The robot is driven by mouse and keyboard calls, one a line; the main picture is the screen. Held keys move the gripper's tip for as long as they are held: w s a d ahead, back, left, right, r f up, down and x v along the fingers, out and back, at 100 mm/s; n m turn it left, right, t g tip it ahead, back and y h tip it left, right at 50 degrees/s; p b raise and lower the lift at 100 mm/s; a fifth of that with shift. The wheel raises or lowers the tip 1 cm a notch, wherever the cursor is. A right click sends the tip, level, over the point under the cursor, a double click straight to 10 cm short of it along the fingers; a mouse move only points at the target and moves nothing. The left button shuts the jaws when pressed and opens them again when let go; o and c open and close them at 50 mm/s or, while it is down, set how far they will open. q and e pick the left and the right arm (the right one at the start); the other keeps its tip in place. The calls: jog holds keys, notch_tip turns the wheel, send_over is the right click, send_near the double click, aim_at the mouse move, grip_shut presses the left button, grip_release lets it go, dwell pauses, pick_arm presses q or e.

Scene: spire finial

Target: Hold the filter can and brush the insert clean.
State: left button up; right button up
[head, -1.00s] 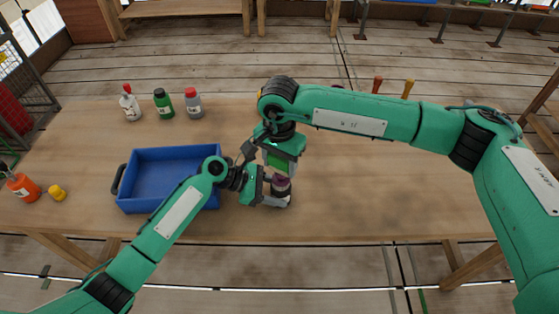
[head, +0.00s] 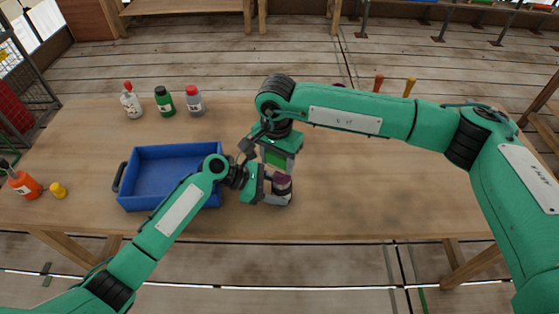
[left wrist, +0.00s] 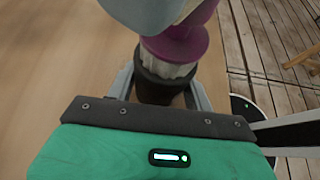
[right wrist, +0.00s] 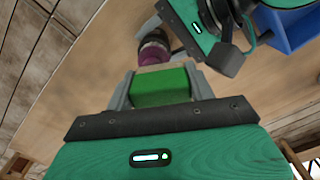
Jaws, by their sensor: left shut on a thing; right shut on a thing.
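My left gripper (head: 277,199) is shut on the dark filter can (left wrist: 160,88), upright low at the table's front part. A purple-topped insert (left wrist: 175,45) with a white ribbed band stands in the can's mouth. Its purple part also shows in the head view (head: 282,182) and the right wrist view (right wrist: 153,52). My right gripper (head: 274,170) is shut on a green block (right wrist: 162,86), seemingly the brush, with a tan edge beyond it. It is just above the insert; I cannot tell whether they touch. A pale finger-like shape covers the insert's top in the left wrist view.
A blue tray (head: 130,165) stands left of the grippers. Several bottles, including a green one (head: 164,101), stand at the back left. An orange bottle (head: 22,184) and a yellow piece (head: 58,190) are at the left edge.

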jog(key=shift+s+d+f, duration=0.1)
jog(key=shift+s+d, duration=0.7)
jog(key=shift+w+a, duration=0.75)
jog(key=shift+a, duration=0.05)
jog(key=shift+s+d, duration=0.75)
jog(key=shift+d, duration=0.05)
jog(key=shift+w+a, duration=0.75)
jog(key=shift+a, duration=0.05)
jog(key=shift+s+d, duration=0.35)
jog(key=shift+d, duration=0.1)
jog(key=shift+r, duration=0.25)
jog(key=d+r, duration=0.5)
jog(key=r, duration=0.1)
jog(key=shift+r, duration=0.4)
